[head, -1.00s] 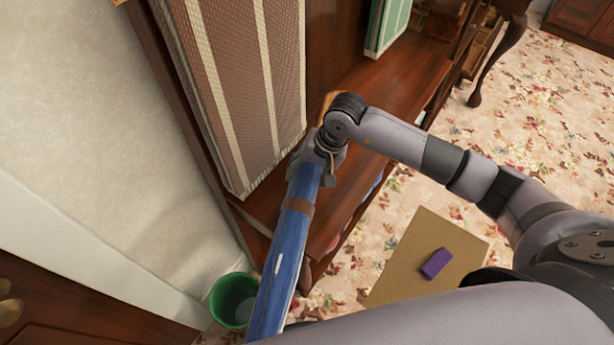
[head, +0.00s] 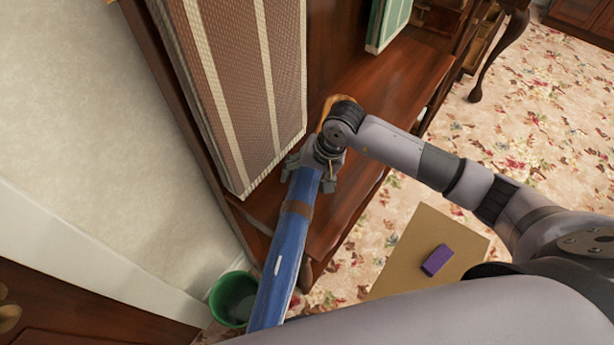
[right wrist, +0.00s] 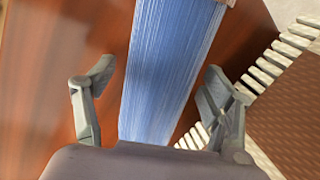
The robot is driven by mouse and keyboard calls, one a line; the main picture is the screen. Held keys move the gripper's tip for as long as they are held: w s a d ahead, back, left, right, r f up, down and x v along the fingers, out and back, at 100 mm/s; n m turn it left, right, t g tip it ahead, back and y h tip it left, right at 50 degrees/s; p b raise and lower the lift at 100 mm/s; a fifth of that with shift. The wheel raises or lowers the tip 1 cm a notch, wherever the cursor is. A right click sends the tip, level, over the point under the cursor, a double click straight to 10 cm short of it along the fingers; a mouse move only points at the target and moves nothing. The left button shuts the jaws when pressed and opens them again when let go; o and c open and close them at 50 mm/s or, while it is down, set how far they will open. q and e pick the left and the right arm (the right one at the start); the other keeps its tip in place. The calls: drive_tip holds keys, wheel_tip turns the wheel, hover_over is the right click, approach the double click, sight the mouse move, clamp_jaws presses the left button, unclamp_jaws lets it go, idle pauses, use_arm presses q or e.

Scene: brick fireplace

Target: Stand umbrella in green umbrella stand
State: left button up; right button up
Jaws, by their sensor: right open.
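The blue folded umbrella (head: 284,255) has a brown strap and a tan curved handle; it slants down the middle of the head view. Its lower end is hidden behind my arm. The green umbrella stand (head: 233,298) is on the floor by the wall. The umbrella overlaps the stand's right side in the picture; I cannot tell whether its tip is inside. My right gripper (head: 310,174) is open at the umbrella's upper part, below the handle. The right wrist view shows the umbrella (right wrist: 168,80) between the spread fingers with gaps on both sides. My left gripper is not in view.
A dark wooden cabinet ledge (head: 395,95) lies beneath my right gripper, with a brown striped panel (head: 235,90) and a green one (head: 390,22) on it. A purple block (head: 437,260) lies on a tan board (head: 415,235) on the floral carpet, which is open at right.

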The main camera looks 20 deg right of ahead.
drive_tip(key=b+v, duration=0.2)
drive_tip(key=v, duration=1)
drive_tip(key=shift+s, duration=0.1)
